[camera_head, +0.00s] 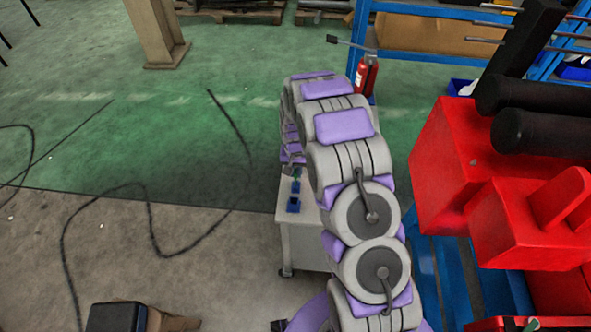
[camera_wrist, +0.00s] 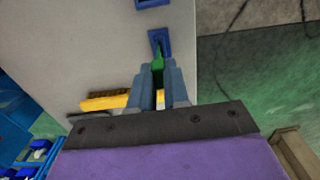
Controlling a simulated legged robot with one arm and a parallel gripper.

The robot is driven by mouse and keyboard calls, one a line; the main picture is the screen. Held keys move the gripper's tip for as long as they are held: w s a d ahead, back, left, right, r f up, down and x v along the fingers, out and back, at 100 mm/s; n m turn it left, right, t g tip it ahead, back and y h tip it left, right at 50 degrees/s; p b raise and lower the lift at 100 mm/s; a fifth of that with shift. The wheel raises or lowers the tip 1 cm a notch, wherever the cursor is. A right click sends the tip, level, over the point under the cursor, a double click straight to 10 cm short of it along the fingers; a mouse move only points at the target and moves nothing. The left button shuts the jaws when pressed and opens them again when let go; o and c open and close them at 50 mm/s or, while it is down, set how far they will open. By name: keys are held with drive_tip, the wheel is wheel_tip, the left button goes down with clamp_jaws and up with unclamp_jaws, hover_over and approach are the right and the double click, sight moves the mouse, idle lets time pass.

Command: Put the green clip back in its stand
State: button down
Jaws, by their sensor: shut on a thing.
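My gripper (camera_wrist: 159,80) is shut on the green clip (camera_wrist: 158,64), which sticks out between the fingertips in the wrist view. A blue stand (camera_wrist: 166,36) lies just beyond the fingertips on a pale top, and the clip's far end overlaps its near edge. I cannot tell whether they touch. A second blue stand (camera_wrist: 150,3) is cut off by the top edge. In the head view, two small blue stands (camera_head: 293,205) sit on the white cabinet, with a speck of green (camera_head: 297,176) by the farther one; my arm hides most of the gripper.
A yellow-handled brush (camera_wrist: 104,102) lies left of my fingers on the pale top (camera_wrist: 95,40). The white cabinet (camera_head: 300,237) stands beside my arm. Red blocks (camera_head: 450,165) and a blue rack are at right. Black cables (camera_head: 150,225) cross the open floor at left.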

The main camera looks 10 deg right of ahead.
drive_tip(key=shift+f, duration=1.3)
drive_tip(key=c, duration=1)
unclamp_jaws()
drive_tip(key=shift+c, duration=0.2)
drive_tip(key=shift+r, duration=0.15)
drive_tip(key=shift+r+p, duration=0.6)
drive_tip(key=shift+r, duration=1.75)
drive_tip(key=shift+r, duration=0.45)
wheel_tip(320, 180, up, 16)
drive_tip(key=p, duration=0.1)
drive_tip(key=shift+r+p, duration=0.2)
drive_tip(key=shift+p, duration=0.2)
drive_tip(key=shift+r, duration=0.1)
